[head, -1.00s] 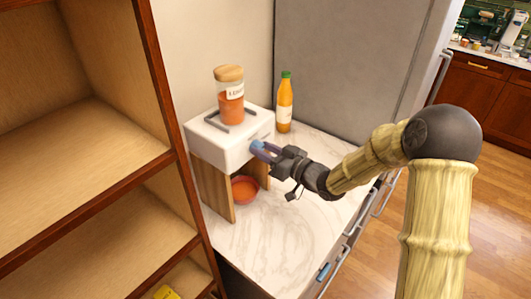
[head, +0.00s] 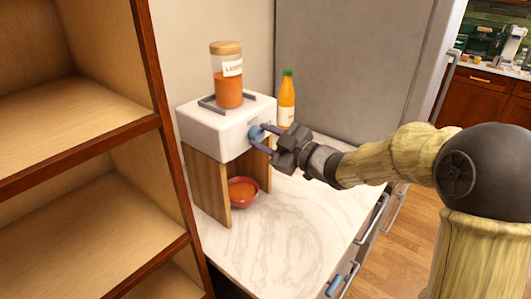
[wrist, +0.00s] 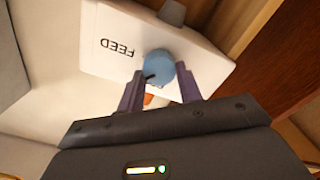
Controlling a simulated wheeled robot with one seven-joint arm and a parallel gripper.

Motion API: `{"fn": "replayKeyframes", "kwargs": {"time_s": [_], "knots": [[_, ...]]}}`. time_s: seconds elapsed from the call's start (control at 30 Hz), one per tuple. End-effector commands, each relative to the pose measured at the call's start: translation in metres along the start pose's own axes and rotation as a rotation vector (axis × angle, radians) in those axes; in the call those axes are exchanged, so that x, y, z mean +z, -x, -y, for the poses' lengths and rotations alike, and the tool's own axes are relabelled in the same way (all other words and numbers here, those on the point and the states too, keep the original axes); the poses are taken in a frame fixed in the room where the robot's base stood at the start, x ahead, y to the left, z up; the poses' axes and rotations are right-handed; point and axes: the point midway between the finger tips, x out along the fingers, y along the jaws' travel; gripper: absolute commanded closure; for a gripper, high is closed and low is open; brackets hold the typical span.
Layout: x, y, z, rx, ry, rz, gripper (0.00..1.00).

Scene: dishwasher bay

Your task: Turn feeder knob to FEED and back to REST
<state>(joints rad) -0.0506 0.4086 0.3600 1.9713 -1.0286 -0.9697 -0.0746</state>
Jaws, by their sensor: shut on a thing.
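The feeder is a white box on wooden side panels; its white housing (head: 215,135) stands on the counter at the left. The blue round knob (head: 256,133) sits on its front face; in the wrist view the knob (wrist: 158,66) shows a dark pointer mark at its lower left. The word FEED (wrist: 118,48) is upside down to the left of the knob there. No REST label is visible. My gripper (head: 261,138) is shut on the knob, with purple fingers on either side of it. A jar of orange contents (head: 228,88) stands on top.
A red bowl with orange contents (head: 243,190) stands under the housing. An orange bottle (head: 287,98) stands just behind the feeder, near the grey fridge (head: 350,70). Wooden shelves (head: 90,160) are close on the left. The front counter (head: 290,235) is clear.

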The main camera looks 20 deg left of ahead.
Motion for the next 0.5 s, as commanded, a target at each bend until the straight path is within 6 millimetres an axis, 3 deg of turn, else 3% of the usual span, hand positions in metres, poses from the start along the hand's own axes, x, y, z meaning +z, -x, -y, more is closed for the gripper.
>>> {"fn": "replayKeyframes", "kwargs": {"time_s": [0.5], "knots": [[0.0047,-0.0001,0.006,0.0,0.477,-0.001,0.88]]}}
